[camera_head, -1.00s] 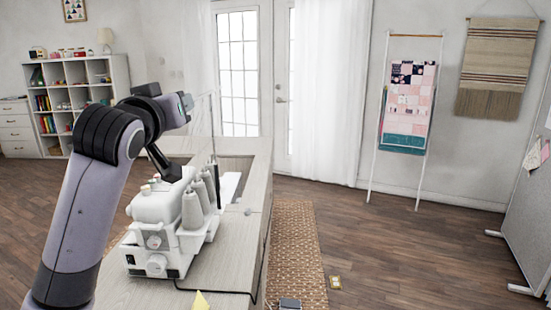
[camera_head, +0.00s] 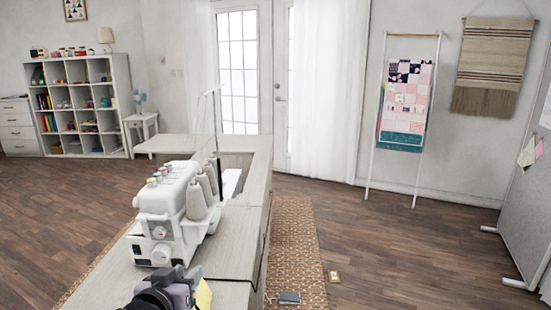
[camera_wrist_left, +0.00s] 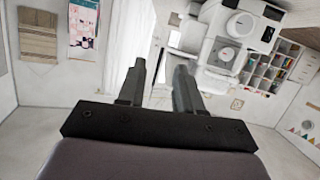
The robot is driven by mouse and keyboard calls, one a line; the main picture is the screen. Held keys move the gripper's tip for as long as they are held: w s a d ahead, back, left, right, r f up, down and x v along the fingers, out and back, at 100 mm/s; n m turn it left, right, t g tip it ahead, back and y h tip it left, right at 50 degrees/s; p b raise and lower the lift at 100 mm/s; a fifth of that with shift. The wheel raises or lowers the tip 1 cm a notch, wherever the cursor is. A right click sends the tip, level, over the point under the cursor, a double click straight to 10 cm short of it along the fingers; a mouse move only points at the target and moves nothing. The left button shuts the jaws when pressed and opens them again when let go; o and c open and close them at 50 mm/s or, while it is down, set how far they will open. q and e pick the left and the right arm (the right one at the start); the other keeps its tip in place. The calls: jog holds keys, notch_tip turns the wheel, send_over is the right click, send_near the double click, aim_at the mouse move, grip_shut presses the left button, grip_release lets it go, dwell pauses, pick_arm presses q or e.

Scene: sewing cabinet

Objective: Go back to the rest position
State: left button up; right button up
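My left gripper (camera_head: 179,287) is low at the bottom edge of the head view, in front of the white overlock sewing machine (camera_head: 171,216) and apart from it. In the left wrist view the two dark fingers of the left gripper (camera_wrist_left: 158,75) stand apart with nothing between them. The white machine (camera_wrist_left: 232,38) shows beyond them at the upper right. My right gripper is in neither view.
The machine stands on a pale wooden cabinet top (camera_head: 238,236). A yellow paper (camera_head: 204,296) lies close beside my left gripper. A woven rug (camera_head: 296,245), a dark flat object (camera_head: 289,298) and open floor (camera_head: 400,255) are to the right.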

pick_arm(q)
jog(key=s+a+f+m+g, duration=0.1)
jog(key=s+f+g, duration=0.2)
jog(key=s+f, duration=1.9)
jog(key=s, duration=0.5)
jog(key=shift+a+f+m+g, duration=0.3)
jog(key=shift+a+f+m, duration=0.05)
jog(key=shift+f+m, duration=0.05)
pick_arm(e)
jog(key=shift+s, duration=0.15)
pick_arm(q)
jog(key=shift+a, duration=0.1)
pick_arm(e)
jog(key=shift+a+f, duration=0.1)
